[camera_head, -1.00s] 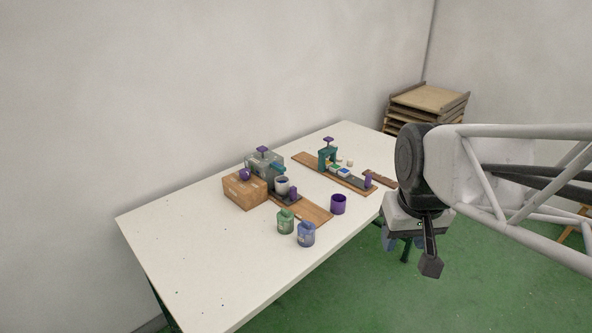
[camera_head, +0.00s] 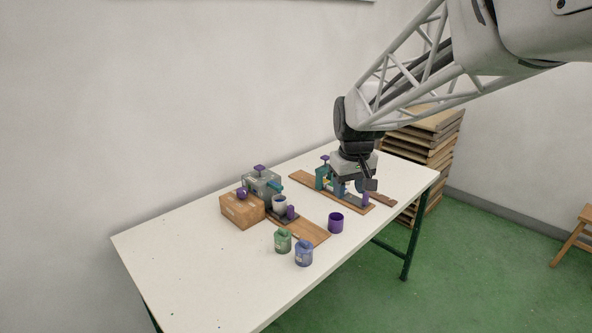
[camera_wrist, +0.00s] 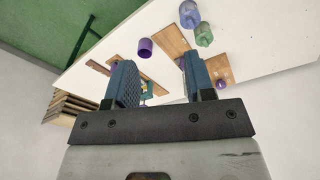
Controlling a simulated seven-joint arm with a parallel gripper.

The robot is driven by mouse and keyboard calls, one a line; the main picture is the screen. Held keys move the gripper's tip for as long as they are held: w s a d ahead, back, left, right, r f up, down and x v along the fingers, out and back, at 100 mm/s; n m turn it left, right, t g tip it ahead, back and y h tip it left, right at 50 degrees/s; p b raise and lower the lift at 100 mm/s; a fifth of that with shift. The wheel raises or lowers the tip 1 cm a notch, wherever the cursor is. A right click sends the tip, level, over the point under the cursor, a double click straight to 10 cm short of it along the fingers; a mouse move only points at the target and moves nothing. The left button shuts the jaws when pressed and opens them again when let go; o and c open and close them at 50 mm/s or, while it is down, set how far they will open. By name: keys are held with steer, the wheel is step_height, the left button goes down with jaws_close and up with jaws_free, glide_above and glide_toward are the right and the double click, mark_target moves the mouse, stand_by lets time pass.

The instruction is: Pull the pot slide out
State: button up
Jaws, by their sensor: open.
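A white pot (camera_head: 280,203) stands on a dark slide (camera_head: 276,215) at the front of a grey machine (camera_head: 258,185) on the left wooden board. An upright purple handle (camera_head: 291,212) is at the slide's outer end. My gripper (camera_head: 350,189) is open and empty, pointing down over the right wooden board, well to the right of the pot. In the wrist view its two fingers (camera_wrist: 156,82) are wide apart. Beneath them is the teal press (camera_head: 324,176) station, whose own purple handle (camera_head: 366,198) shows beside my gripper; its slide is partly hidden.
A cardboard-brown box (camera_head: 242,210) stands left of the white pot. A purple cup (camera_head: 336,223), a green jar (camera_head: 283,241) and a blue jar (camera_head: 304,253) stand in front. The left of the white table (camera_head: 180,258) is clear. Stacked trays (camera_head: 425,150) stand behind the table's right end.

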steer(key=w+a+f+n, duration=0.1)
steer(key=w+a+f, duration=0.25)
steer(key=w, duration=0.55)
steer(key=w+a+f+n, duration=0.25)
steer(key=w+f, duration=0.25)
steer(key=w, duration=0.3)
steer(key=n+g, duration=0.1)
steer(key=n, duration=0.1)
glide_above(291, 206)
steer(key=shift+m, duration=0.25)
steer(key=f, duration=1.3)
steer(key=shift+s+d+f, duration=0.1)
steer(key=shift+s, duration=0.1)
steer(key=shift+w+f, duration=0.25)
steer(key=shift+f, duration=0.05)
steer(key=shift+f, duration=0.1)
steer(key=shift+f, duration=3.8)
jaws_close()
